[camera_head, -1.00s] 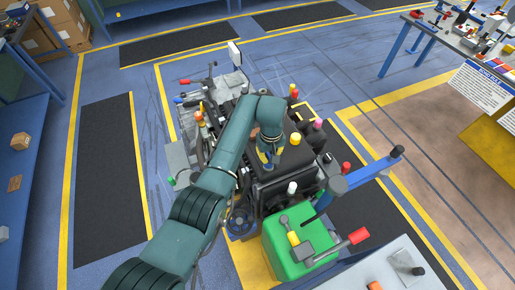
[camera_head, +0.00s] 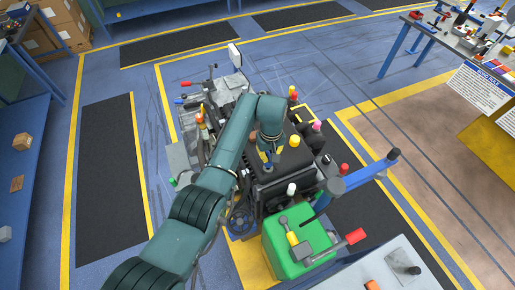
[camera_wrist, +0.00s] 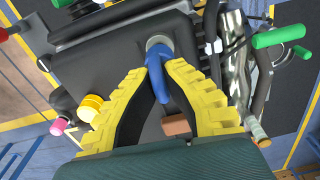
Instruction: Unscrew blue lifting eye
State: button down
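The blue lifting eye (camera_wrist: 161,72) stands at a round grey boss (camera_wrist: 158,42) on the black engine cover (camera_wrist: 115,65) in the wrist view. My gripper (camera_wrist: 161,64) has yellow ridged fingers, and their tips close on the eye from both sides. The eye's blue arm sticks out between the fingers toward the palm. Whether its thread is still seated cannot be told. In the head view my gripper (camera_head: 269,151) points down over the engine cover, with a little blue showing below the fingers.
Yellow (camera_head: 294,141), pink (camera_head: 316,126) and white (camera_head: 291,188) capped parts stand close around the gripper. Green-handled parts (camera_wrist: 278,37) are near in the wrist view.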

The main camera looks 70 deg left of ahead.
jog(key=shift+r+p, duration=1.35)
jog(key=shift+r, duration=0.35)
